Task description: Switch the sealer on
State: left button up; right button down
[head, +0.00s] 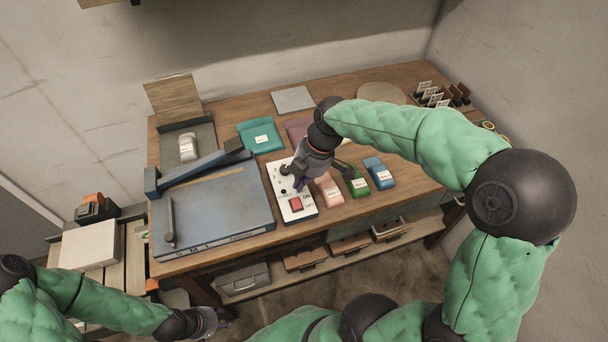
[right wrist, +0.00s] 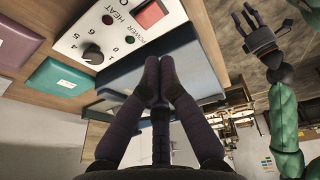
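The sealer (head: 222,205) is a flat blue-grey plate with a long arm, on the left of the wooden table. Its white control box (head: 310,215) stands at its right side. The right wrist view shows the panel (right wrist: 120,33) with "POWER" and "HEAT" lettering, a dark numbered knob (right wrist: 93,54) and a red switch (right wrist: 151,14); the red switch also shows in the head view (head: 296,204). My right gripper (right wrist: 158,76) is empty, fingertips together, over the box and apart from the switch in its wrist view. My left gripper (head: 222,318) is low at the front; its fingers (right wrist: 250,18) look spread and empty.
Pink (head: 328,190), green (head: 357,185) and blue (head: 379,173) labelled packs lie right of the box. A teal pack (head: 260,137) lies behind it. Small card stands (head: 432,95) are at the back right. Drawers (head: 305,258) sit below the tabletop.

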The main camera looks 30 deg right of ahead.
aim_at(293, 201)
jog(key=x, duration=0.2)
jog(key=b+x, duration=0.1)
jog(key=x, duration=0.2)
jog(key=d+b+x, duration=0.1)
jog(key=x, duration=0.1)
jog(key=shift+w+f, duration=0.2)
jog(key=shift+f, duration=0.3)
jog(key=shift+w+f+g+p, duration=0.3)
jog(key=shift+g+p, duration=0.5)
jog(key=shift+p, duration=0.25)
jog(key=shift+w+d+m+g+y+p, duration=0.1)
jog(key=shift+w+m+g+y+p, duration=0.2)
jog(key=shift+g+p, duration=0.7)
jog(key=shift+f+p, duration=0.25)
jog(key=shift+p, duration=0.35)
jog(key=shift+f, duration=0.15)
